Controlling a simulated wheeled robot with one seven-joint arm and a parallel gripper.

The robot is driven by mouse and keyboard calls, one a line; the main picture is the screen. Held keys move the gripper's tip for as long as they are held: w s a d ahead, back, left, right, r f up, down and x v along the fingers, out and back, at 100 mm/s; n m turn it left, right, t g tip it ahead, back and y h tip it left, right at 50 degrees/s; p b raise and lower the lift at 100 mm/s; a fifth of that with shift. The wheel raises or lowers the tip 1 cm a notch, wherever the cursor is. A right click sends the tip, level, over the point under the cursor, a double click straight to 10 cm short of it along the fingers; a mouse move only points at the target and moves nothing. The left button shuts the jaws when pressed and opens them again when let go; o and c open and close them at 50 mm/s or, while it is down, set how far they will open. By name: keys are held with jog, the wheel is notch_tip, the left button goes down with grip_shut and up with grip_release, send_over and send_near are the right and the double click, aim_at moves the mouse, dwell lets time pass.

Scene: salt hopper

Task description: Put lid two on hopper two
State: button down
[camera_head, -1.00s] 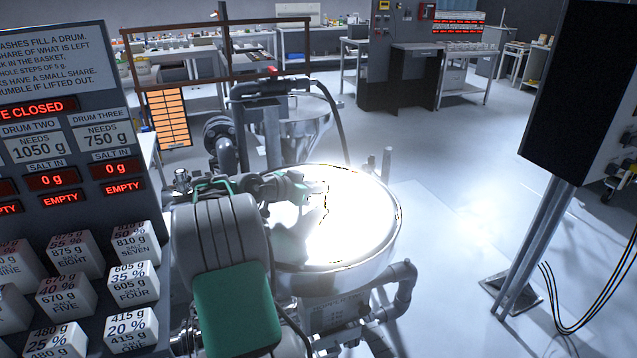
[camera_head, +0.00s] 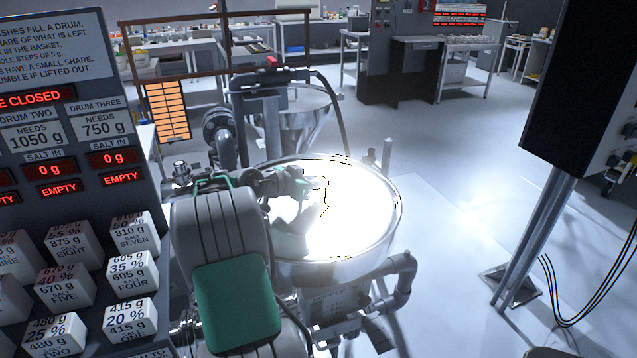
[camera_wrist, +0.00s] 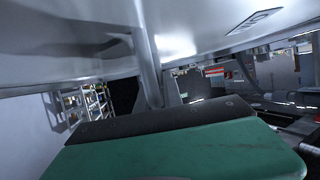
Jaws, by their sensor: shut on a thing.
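My gripper (camera_head: 303,186) is shut on lid two's handle, an upright grey bar (camera_wrist: 147,55) that shows in the wrist view. The lid (camera_wrist: 70,50) is a wide flat grey plate running across the top of that view. In the head view the lid (camera_head: 345,205) is a glaring white disc over the round metal mouth of the near hopper (camera_head: 340,269), which I take to be hopper two. Glare hides the detail, so I cannot tell whether the lid rests on the rim or hangs just above it. My arm covers the hopper's left side.
A second steel hopper (camera_head: 305,120) with pipes stands behind. A sign panel (camera_head: 60,130) and labelled salt blocks (camera_head: 130,320) are at the left. A black cabinet (camera_head: 570,80) on posts stands at the right. The floor between is clear.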

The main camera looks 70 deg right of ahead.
jog(key=c, duration=1.4)
grip_release()
